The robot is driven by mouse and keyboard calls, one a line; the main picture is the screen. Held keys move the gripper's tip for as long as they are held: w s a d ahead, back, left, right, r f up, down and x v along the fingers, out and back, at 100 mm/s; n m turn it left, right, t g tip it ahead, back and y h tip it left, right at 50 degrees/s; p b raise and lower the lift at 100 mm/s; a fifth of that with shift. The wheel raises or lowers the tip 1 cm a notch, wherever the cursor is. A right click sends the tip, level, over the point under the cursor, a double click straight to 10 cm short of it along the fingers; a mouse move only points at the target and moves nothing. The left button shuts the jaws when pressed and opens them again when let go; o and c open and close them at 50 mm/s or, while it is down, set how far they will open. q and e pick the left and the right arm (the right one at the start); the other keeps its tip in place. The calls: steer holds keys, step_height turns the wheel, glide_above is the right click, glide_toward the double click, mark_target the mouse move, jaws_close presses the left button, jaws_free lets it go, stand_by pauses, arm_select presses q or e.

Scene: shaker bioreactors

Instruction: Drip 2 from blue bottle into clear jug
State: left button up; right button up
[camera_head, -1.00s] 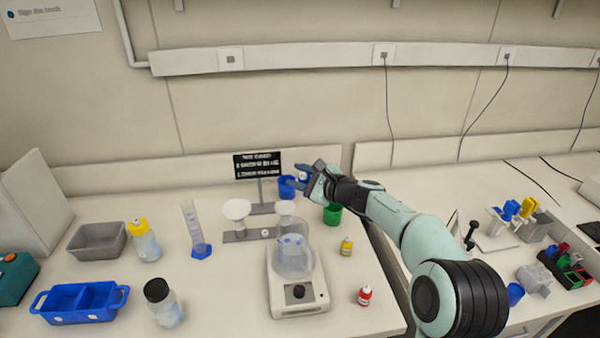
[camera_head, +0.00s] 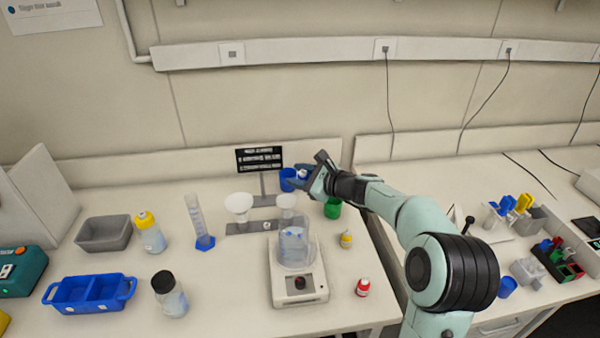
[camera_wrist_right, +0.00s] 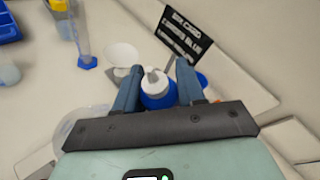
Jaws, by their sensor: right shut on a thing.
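The clear jug (camera_head: 296,250) stands on a white scale-like device (camera_head: 300,289) near the middle of the bench. My right gripper (camera_head: 302,178) is shut on the blue bottle, behind and above the jug. In the right wrist view the blue bottle (camera_wrist_right: 158,93), with its pale nozzle cap, sits between the two fingers (camera_wrist_right: 157,85). In the head view the fingers hide most of the bottle. The jug's pale rim (camera_wrist_right: 72,125) shows partly below left in the wrist view. My left gripper is out of view.
A black sign (camera_head: 259,158) is behind. Yellow (camera_head: 346,239) and red (camera_head: 363,287) bottles are right of the device. A measuring cylinder (camera_head: 197,220) and blue tray (camera_head: 90,294) are left.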

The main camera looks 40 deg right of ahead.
steer(key=shift+s+a+f+m+g, duration=0.15)
steer(key=shift+a+m+g, duration=0.1)
steer(key=shift+m, duration=0.15)
steer(key=shift+s+a+m+g, duration=0.15)
steer(key=shift+m+g, duration=0.1)
steer(key=shift+m, duration=0.15)
steer(key=shift+s+a+f+m+g+y, duration=0.15)
steer(key=shift+a+m+g+y, duration=0.1)
steer(key=shift+m+y, duration=0.2)
steer(key=shift+s+a+f+m+g+y, duration=0.1)
steer(key=shift+a+m+g+y, duration=0.2)
steer(key=shift+m, duration=0.25)
steer(key=shift+d, duration=0.1)
